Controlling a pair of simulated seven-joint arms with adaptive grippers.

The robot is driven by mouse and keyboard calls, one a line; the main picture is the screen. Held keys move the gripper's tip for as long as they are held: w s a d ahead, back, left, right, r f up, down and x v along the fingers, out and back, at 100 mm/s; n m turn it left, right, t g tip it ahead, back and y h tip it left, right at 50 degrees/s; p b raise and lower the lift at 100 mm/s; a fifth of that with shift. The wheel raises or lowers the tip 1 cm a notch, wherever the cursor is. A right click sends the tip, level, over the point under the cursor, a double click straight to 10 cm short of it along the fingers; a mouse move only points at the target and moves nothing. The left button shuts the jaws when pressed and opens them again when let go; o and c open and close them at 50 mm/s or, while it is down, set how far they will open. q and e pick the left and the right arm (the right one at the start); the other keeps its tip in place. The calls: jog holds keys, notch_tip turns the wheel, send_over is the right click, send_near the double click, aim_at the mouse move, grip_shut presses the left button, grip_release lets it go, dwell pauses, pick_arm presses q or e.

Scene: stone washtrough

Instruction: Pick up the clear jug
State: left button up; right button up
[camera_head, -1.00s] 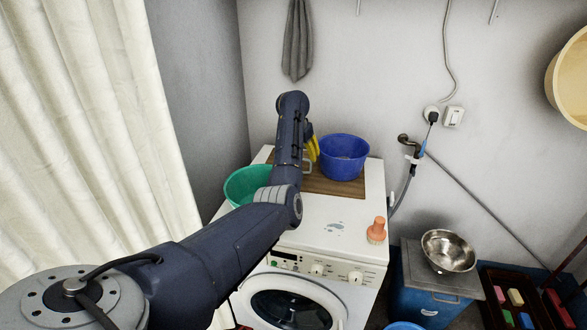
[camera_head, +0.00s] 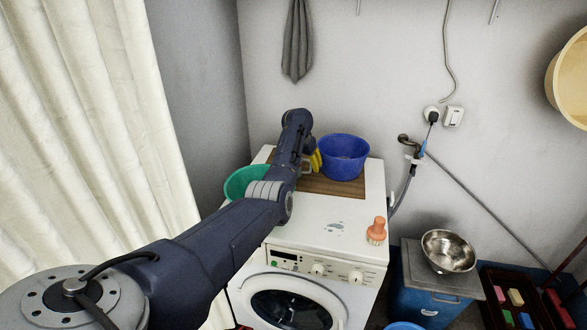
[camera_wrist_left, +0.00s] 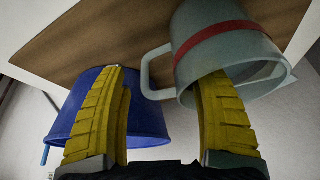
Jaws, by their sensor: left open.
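My left gripper (camera_wrist_left: 166,78) has yellow ridged fingers spread apart. The jug's handle lies in the gap between them. The right-hand finger overlaps the jug's mouth; I cannot tell whether it touches. The yellow fingers also show in the head view, left of the blue basin. My right gripper is not in view.
The blue basin (camera_head: 342,158) stands close to the right of my gripper on the washing machine (camera_head: 335,215). A green basin (camera_head: 240,181) is partly behind my arm. An orange-capped item (camera_head: 376,232) stands near the front right.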

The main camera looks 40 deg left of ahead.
pick_arm(q)
jog(key=shift+c, duration=0.4)
grip_shut()
jog(key=shift+r, duration=0.1)
